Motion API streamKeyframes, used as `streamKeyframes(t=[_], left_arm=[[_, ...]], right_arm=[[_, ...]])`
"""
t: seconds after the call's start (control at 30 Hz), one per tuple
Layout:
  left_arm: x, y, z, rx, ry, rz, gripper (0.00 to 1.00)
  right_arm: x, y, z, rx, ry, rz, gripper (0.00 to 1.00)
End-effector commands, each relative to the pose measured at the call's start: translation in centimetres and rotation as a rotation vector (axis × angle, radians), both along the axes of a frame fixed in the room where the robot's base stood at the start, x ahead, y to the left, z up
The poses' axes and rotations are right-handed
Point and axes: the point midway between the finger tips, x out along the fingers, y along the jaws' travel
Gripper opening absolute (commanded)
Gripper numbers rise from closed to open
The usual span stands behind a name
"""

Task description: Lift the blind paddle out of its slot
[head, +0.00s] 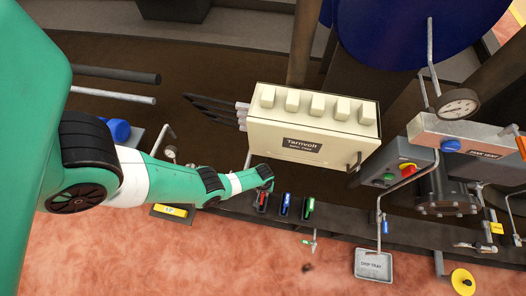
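A yellow disc (463,281) with a small hole shows at the lower right, near the frame's edge. It may be the blind paddle, but I cannot tell for certain, and no slot is clear around it. My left arm reaches in from the left, and its wrist end, with the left gripper (265,178), is above the row of small holders, far from the disc. The fingers are too small and hidden to show whether they are open or shut. My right gripper is not in view.
A cream Tarnvolt box (318,128) stands behind the holders with red (262,199), blue (285,203) and green (308,207) items. A grey drip tray (373,265) is lower right of centre. Pipework with a pressure gauge (458,104) crowds the right.

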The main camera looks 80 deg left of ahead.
Motion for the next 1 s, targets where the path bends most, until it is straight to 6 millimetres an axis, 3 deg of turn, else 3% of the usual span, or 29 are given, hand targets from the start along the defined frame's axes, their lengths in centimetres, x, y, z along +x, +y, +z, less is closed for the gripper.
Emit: streamKeyframes(t=[0.1, 0.47, 1.0], left_arm=[[0.1, 0.0, 0.9, 0.001, -0.001, 0.000, 0.00], [0.1, 0.0, 1.0, 0.000, -0.002, 0.000, 0.00], [0.1, 0.0, 5.8, 0.001, -0.001, 0.000, 0.00]], right_arm=[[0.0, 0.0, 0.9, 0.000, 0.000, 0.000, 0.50], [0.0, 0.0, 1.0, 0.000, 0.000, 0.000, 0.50], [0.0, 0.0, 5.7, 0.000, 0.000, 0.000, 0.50]])
